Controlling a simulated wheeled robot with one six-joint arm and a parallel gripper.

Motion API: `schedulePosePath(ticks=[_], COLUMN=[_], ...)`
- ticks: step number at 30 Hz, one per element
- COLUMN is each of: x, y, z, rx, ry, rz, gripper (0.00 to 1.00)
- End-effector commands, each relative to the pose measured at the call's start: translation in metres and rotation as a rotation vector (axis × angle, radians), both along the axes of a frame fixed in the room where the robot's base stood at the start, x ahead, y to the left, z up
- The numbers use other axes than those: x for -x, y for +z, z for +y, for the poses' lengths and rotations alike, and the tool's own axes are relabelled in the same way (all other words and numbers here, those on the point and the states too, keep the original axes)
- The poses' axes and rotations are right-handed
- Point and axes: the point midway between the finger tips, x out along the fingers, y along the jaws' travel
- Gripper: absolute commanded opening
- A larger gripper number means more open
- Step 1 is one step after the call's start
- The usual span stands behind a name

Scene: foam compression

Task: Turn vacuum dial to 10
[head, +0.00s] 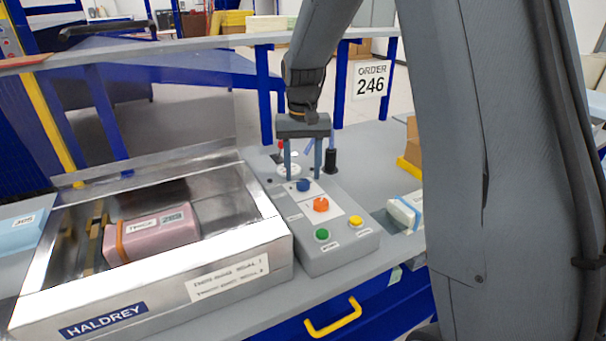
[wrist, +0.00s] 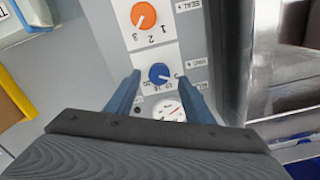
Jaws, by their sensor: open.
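The blue vacuum dial (head: 303,186) sits on the grey control panel (head: 345,257), behind the orange dial (head: 321,205). My gripper (head: 303,177) points down over the blue dial with its two blue-grey fingers apart. In the wrist view the blue dial (wrist: 159,73) lies between the open fingertips (wrist: 159,76), with a visible gap on each side. Its scale numbers show upside down beside it, partly too small to read, and I cannot tell its exact setting.
The orange dial (wrist: 143,15) with marks 1 to 3 is close to the blue one. A green button (head: 322,234) and a yellow button (head: 355,221) are at the panel's front. A steel chamber (head: 240,255) holding a pink foam block (head: 165,230) stands left. A black post (head: 331,160) is behind.

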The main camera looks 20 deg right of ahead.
Motion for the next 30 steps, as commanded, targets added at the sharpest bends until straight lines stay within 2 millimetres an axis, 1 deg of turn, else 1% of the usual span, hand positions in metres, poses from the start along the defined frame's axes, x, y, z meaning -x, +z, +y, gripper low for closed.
schedulePosePath(ticks=[1,3,6,10,16,17,21,24,30], x=[0.001,0.001,0.001,0.0,0.0,0.0,0.0,0.0,0.0], y=[-0.007,-0.015,-0.022,-0.026,-0.027,-0.027,-0.027,-0.027,-0.027], z=[0.0,-0.001,-0.002,-0.002,-0.002,-0.003,-0.003,-0.003,-0.003], rx=[0.0,0.0,0.0,0.0,0.0,0.0,0.0,0.0,0.0], ry=[-0.001,-0.001,-0.002,-0.003,-0.004,-0.004,-0.004,-0.004,-0.018], rz=[0.004,0.003,0.001,0.0,0.0,0.0,0.0,0.0,0.0], gripper=[0.48,0.48,0.48,0.48,0.48,0.45,0.21,0.07,0.07])
